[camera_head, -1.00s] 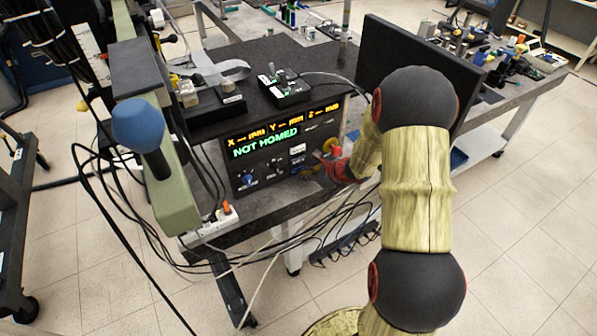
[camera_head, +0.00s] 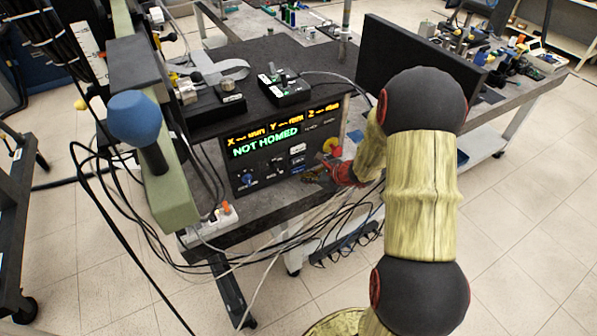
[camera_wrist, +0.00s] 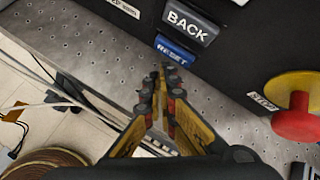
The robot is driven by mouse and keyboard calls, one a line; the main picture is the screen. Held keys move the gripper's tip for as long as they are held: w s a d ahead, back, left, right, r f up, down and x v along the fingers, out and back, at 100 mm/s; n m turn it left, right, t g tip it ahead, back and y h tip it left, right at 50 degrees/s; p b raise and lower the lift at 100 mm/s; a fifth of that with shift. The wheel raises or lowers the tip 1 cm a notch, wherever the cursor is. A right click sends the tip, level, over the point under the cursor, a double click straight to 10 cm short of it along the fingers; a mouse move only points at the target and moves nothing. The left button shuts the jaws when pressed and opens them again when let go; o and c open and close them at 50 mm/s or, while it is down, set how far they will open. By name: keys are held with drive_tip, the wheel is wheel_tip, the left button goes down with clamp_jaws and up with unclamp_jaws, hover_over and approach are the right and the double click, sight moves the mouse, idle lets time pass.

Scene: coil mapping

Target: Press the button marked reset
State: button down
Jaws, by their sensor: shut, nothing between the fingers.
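In the head view my gripper (camera_head: 312,174) is in front of the lower right of the control box (camera_head: 240,178). The box display (camera_head: 265,142) reads "NOT HOMED" in green.
A red stop knob on a yellow base (camera_wrist: 297,118) is right of my gripper. A small black box with switches (camera_head: 284,88) stands on the control box. Cables (camera_head: 330,220) hang below the table front. A blue-capped post (camera_head: 137,118) stands at the left.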

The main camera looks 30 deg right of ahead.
drive_tip(key=shift+s+d+b, duration=0.1)
drive_tip(key=shift+s+b, duration=0.45)
drive_tip(key=shift+s, duration=1.95)
